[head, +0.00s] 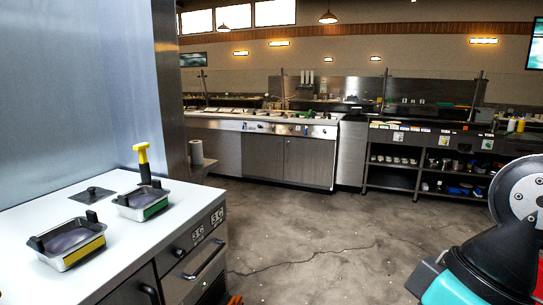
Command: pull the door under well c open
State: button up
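A white-topped counter (30,222) with a dark steel front stands at the left. Its front has a door or drawer front with a bar handle (205,262) at the right, and another dark front with a handle (150,293) further left, cut by the lower edge. Both look shut. Two "36" displays (207,230) sit above the right handle. I cannot read a letter "c", so I cannot tell which door is under well c. Part of my arm shows at the right edge; my gripper is not in view.
Two metal pans, one yellow-striped (88,257) and one green-striped (154,210), sit in the top near a yellow-handled tool (143,155). A steel wall (70,90) rises behind. Open concrete floor (320,235) lies between this counter and the back cabinets (290,160) and shelves (395,178).

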aim_at(263, 155)
jog(key=z, duration=0.55)
jog(key=k, duration=0.65)
jog(key=z, duration=0.25)
jog(key=i, duration=1.4)
jog(key=u, duration=0.85)
jog(key=i, duration=2.15)
jog(key=u, duration=0.45)
jog(key=i, duration=2.55)
jog(key=z, duration=0.3)
jog(key=i, duration=2.1)
jog(key=z, duration=0.3)
